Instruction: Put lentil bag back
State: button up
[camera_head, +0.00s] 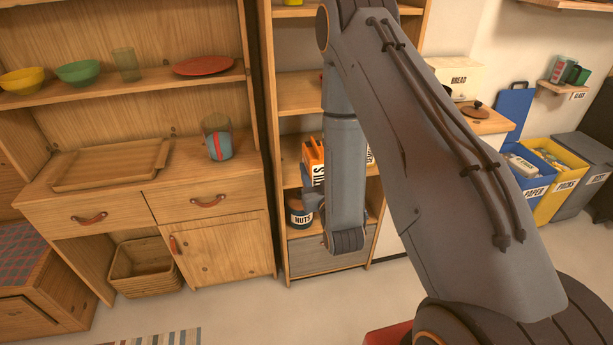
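I cannot make out a bag that reads as lentils. My arm reaches to the tall open shelf unit (268,130) in the middle, and its last visible links stand in front of the lower shelves. My gripper's fingers are hidden behind these links, so what they hold does not show.
The left cabinet holds a wooden tray (112,165), a clear vessel with a blue and red lower part (219,145), bowls and a red plate (203,65). A basket (143,267) stands below. Labelled bins (535,190) stand right. The floor before the cabinet is mostly clear.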

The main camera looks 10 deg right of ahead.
jog(key=w+r+b, duration=0.1)
jog(key=w+b, duration=2.2)
jog(key=w, duration=0.1)
jog(key=shift+s+f, duration=0.15)
jog(key=shift+f, duration=2.25)
jog(key=shift+s+f, duration=0.1)
jog(key=shift+f, duration=2.25)
jog(key=shift+f+b, duration=0.2)
jog(key=shift+b, duration=0.1)
jog(key=o, duration=1.6)
